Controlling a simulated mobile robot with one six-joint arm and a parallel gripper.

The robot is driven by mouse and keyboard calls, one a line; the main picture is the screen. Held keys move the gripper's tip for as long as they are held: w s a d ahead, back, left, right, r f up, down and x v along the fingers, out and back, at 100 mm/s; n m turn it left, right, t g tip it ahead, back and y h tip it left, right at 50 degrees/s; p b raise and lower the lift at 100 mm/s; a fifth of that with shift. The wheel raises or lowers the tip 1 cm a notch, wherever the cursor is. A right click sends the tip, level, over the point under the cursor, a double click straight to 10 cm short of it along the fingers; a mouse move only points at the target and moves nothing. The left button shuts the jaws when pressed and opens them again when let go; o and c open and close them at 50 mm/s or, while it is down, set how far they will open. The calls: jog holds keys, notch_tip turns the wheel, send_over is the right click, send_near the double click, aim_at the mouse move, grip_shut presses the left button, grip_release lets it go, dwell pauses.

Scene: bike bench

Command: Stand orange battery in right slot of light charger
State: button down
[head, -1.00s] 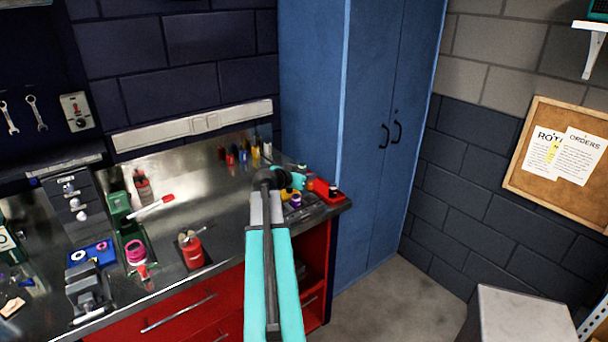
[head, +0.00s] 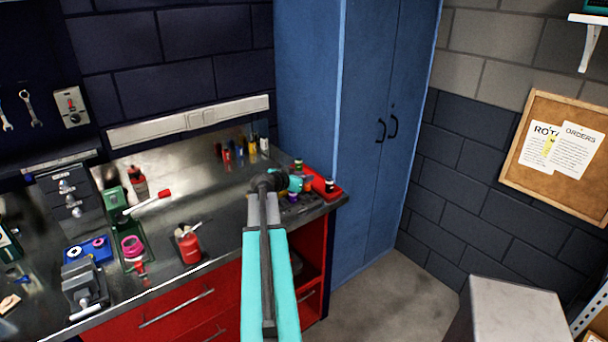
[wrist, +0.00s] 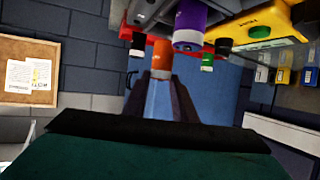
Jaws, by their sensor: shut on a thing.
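My gripper (wrist: 160,88) is shut on the orange battery (wrist: 160,62), which shows upright between the fingers in the wrist view. The orange battery is not clear there. The charger's slots are hidden or too small to tell.
A red tray (head: 334,191) with small dark and green-topped items is at the bench's right end. Several coloured bottles (head: 240,152) stand along the back. The blue cabinet (head: 340,120) rises behind. A red can (head: 189,245) and vise (head: 84,285) are further left.

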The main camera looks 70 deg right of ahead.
jog(key=shift+f, duration=1.35)
jog(key=shift+a+b, duration=0.1)
jog(key=shift+b, duration=1.5)
dwell(0.8)
jog(key=shift+f+b, duration=0.55)
jog(key=shift+b, duration=0.15)
dwell(0.5)
jog(key=c, duration=1.7)
grip_release()
jog(key=shift+a, duration=0.15)
jog(key=shift+b+v, duration=1.45)
jog(key=shift+v, duration=3.95)
